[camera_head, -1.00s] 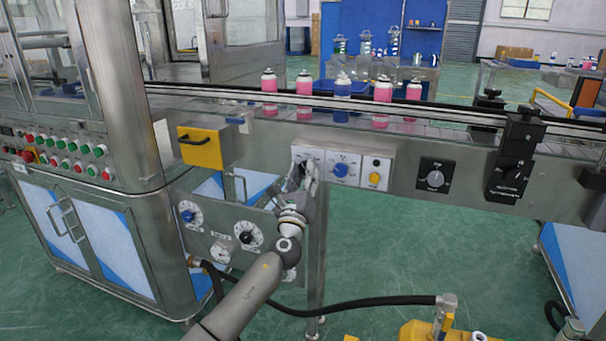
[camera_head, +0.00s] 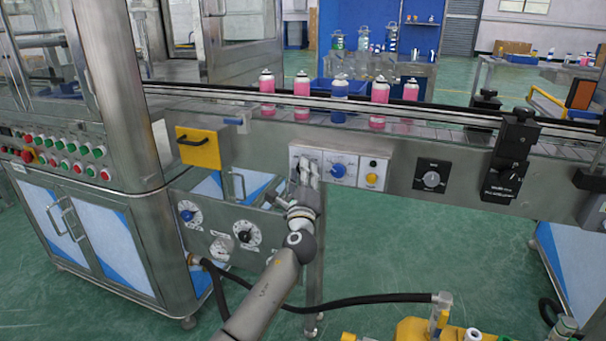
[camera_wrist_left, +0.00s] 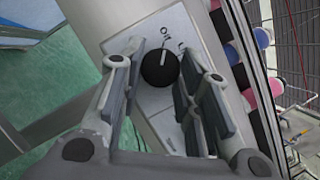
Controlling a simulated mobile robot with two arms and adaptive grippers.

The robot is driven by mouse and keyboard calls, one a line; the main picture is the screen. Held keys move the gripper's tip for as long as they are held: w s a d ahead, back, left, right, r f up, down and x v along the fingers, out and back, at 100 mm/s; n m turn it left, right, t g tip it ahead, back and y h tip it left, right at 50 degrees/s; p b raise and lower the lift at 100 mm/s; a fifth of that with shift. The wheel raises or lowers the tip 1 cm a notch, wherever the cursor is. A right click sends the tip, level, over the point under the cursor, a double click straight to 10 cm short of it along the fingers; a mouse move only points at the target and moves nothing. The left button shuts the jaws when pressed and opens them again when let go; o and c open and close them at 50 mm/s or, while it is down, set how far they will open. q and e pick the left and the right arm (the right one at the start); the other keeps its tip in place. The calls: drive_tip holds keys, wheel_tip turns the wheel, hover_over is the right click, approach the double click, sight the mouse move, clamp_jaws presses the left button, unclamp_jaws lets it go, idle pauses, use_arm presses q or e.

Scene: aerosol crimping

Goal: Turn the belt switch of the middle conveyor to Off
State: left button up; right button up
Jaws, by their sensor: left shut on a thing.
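The belt switch is a black round knob (camera_wrist_left: 160,68) with a white pointer line, on a white panel (camera_wrist_left: 205,25) with small lettering in the left wrist view. In the head view my left gripper (camera_head: 307,172) is at the leftmost white panel (camera_head: 298,152) on the conveyor's (camera_head: 450,150) front and hides most of the knob. My right gripper is not in view.
Right of the gripper are a blue knob (camera_head: 338,170), a yellow button (camera_head: 372,178) and a black dial box (camera_head: 432,177). A yellow box (camera_head: 198,148) is to the left. Pink and blue cans (camera_head: 340,88) stand on the belt. A dial plate (camera_head: 222,240) is below left.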

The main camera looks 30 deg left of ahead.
use_arm(q)
drive_tip(key=o, duration=1)
drive_tip(key=shift+s, duration=0.1)
drive_tip(key=v, duration=1.2)
drive_tip(key=shift+f, duration=0.1)
